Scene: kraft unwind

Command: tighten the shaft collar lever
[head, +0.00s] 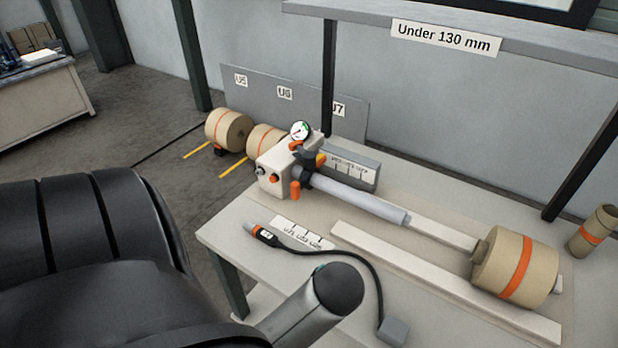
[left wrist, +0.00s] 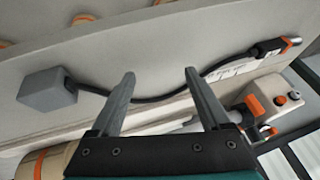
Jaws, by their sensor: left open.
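The shaft (head: 355,200) runs out from a cream unit (head: 275,170) with a round gauge (head: 300,131) above it. A black collar (head: 308,170) sits around the shaft near the unit, with an orange lever (head: 295,190) hanging at its near side. In the left wrist view the shaft (left wrist: 190,126) and unit (left wrist: 275,92) lie at the lower right, beyond the fingers; an orange part (left wrist: 256,107) shows beside the unit, and I cannot tell if it is the lever. My left gripper (left wrist: 160,73) is open and empty above the table. The right gripper is not in view.
A corded tool (head: 265,235) lies on the table, its cable running to a grey block (head: 393,331). A kraft roll (head: 515,268) lies at the table's right. A shelf (head: 450,45) on dark posts hangs above.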

